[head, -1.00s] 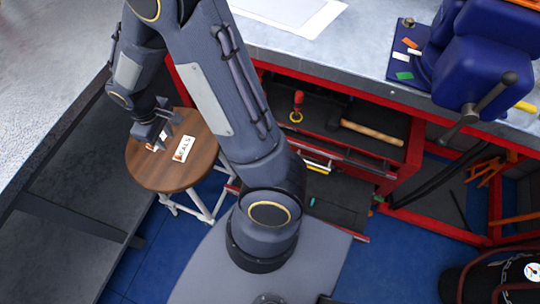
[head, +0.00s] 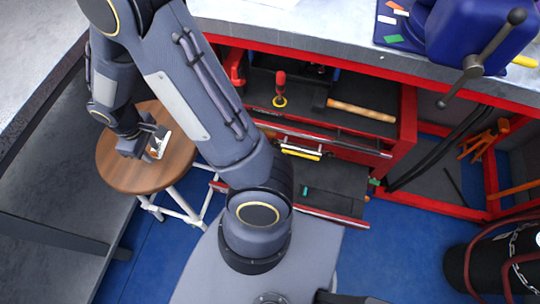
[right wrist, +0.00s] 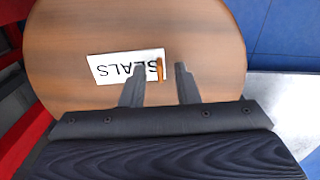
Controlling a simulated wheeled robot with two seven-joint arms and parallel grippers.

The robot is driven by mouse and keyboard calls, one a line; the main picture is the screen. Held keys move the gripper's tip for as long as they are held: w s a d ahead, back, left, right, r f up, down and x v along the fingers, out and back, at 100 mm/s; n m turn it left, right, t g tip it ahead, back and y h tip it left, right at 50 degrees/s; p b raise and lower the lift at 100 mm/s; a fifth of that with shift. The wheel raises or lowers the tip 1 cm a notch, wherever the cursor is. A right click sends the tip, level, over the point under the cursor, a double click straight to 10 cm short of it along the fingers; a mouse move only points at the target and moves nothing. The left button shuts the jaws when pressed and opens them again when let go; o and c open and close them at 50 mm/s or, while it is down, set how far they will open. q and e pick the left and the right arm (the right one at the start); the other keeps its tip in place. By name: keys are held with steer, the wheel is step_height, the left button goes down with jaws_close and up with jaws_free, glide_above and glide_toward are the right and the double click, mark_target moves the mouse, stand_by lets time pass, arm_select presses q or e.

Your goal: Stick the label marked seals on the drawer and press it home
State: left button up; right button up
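The white label marked SEALS, with an orange strip at one end, lies on the round wooden stool; it shows in the right wrist view (right wrist: 112,66) and the head view (head: 161,144). My right gripper (right wrist: 160,70) is open just over the stool. In the right wrist view its fingers stand apart around the orange end, one overlapping the lettering. I cannot tell whether they touch the label. In the head view the right gripper (head: 152,139) partly covers the label. The red drawer unit (head: 335,142) has drawers pulled out; which takes the label is unclear. My left gripper is not in view.
The stool (head: 118,168) stands left of the drawers. The top drawer holds a hammer (head: 362,112) and a red-handled tool (head: 281,88). A grey bench (head: 290,27) runs above, with a blue vise (head: 470,40). A black cylinder (head: 490,270) stands lower right.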

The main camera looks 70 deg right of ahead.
jaws_close()
steer(key=shift+r, duration=0.1)
steer(key=shift+r, duration=0.1)
steer(key=shift+r+p, duration=1.75)
steer(key=shift+r, duration=0.1)
